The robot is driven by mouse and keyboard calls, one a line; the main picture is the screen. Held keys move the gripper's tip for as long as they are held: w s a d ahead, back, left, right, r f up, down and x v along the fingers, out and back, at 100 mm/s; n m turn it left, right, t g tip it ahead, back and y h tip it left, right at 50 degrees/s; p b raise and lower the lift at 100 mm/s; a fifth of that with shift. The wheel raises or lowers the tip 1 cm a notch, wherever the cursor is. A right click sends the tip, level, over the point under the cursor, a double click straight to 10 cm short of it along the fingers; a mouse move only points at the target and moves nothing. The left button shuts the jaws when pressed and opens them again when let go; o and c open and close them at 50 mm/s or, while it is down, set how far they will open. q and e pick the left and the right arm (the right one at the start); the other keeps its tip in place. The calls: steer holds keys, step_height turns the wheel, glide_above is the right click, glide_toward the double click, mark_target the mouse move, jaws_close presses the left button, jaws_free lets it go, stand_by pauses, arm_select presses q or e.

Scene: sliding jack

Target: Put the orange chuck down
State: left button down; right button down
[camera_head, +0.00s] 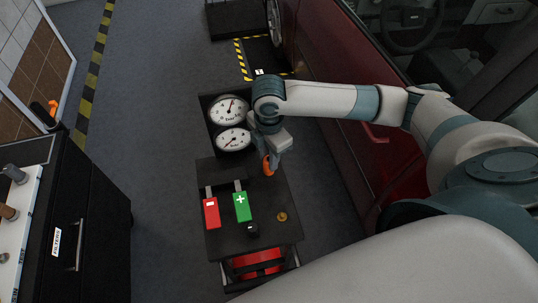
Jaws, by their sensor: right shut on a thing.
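The orange chuck (268,166) is at the tip of my right gripper (270,156), above the right part of the black cart top. My right gripper is shut on it and points downward. The gripper's fingers are small and partly hidden by the wrist. I cannot tell whether the chuck touches the cart top (264,204). My left gripper is not in view.
A dark red car (330,120) stands close on the right. A black cabinet (95,225) stands at left.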

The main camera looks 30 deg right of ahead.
steer(key=shift+s+f, duration=0.1)
steer(key=shift+f, duration=0.05)
steer(key=c, duration=1.4)
jaws_free()
steer(key=shift+f, duration=0.1)
steer(key=shift+c, duration=0.2)
steer(key=shift+r, duration=0.2)
step_height(320, 180, up, 12)
steer(key=b, duration=0.2)
steer(key=shift+b, duration=0.4)
steer(key=shift+f, duration=0.15)
